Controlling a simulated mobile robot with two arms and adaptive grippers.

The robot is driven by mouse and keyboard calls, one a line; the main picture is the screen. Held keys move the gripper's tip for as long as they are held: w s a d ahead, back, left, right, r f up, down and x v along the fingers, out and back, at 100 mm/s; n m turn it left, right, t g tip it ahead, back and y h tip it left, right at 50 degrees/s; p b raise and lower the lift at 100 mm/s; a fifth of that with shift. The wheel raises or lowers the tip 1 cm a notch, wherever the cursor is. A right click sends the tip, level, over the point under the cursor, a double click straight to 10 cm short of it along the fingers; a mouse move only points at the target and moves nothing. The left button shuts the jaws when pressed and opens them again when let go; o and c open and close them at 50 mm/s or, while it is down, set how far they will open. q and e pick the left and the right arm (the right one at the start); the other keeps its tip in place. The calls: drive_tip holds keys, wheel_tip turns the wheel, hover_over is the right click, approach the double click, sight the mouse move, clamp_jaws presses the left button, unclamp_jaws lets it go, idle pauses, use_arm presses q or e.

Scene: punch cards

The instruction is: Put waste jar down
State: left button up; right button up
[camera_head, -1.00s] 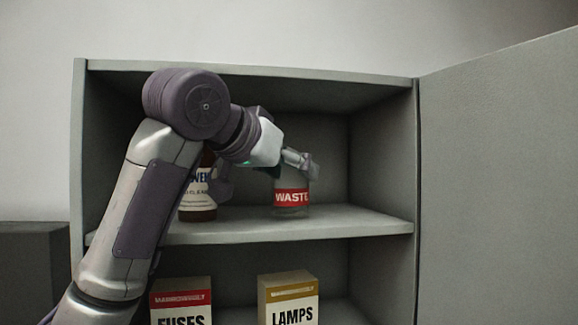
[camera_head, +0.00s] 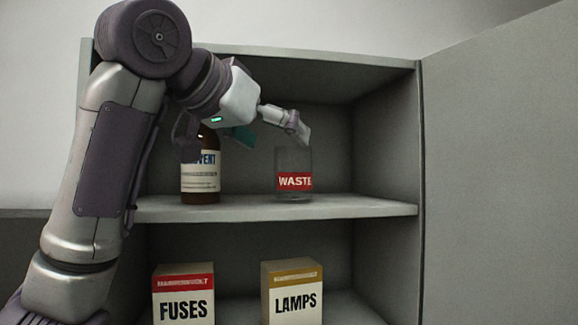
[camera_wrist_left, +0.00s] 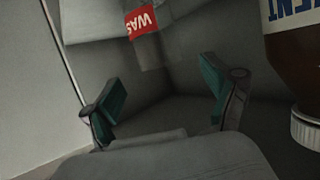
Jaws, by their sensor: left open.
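The waste jar (camera_head: 293,183) is a clear glass jar with a red label. It stands upright on the upper shelf (camera_head: 350,208) of the cabinet. It also shows in the left wrist view (camera_wrist_left: 146,42), beyond the fingertips. My left gripper (camera_head: 250,128) is open and empty, above and to the left of the jar in the head view, apart from it. In the left wrist view its two teal-padded fingers (camera_wrist_left: 160,92) are spread wide with nothing between them. My right gripper is in neither view.
A brown solvent bottle (camera_head: 201,178) stands left of the jar on the same shelf, close to my left gripper. Below are a fuses box (camera_head: 184,298) and a lamps box (camera_head: 293,296). The shelf right of the jar is clear. A cabinet door (camera_head: 500,180) stands at the right.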

use_arm(q)
drive_tip(key=b+v, duration=0.1)
drive_tip(key=v, duration=0.5)
drive_tip(key=shift+b, duration=0.4)
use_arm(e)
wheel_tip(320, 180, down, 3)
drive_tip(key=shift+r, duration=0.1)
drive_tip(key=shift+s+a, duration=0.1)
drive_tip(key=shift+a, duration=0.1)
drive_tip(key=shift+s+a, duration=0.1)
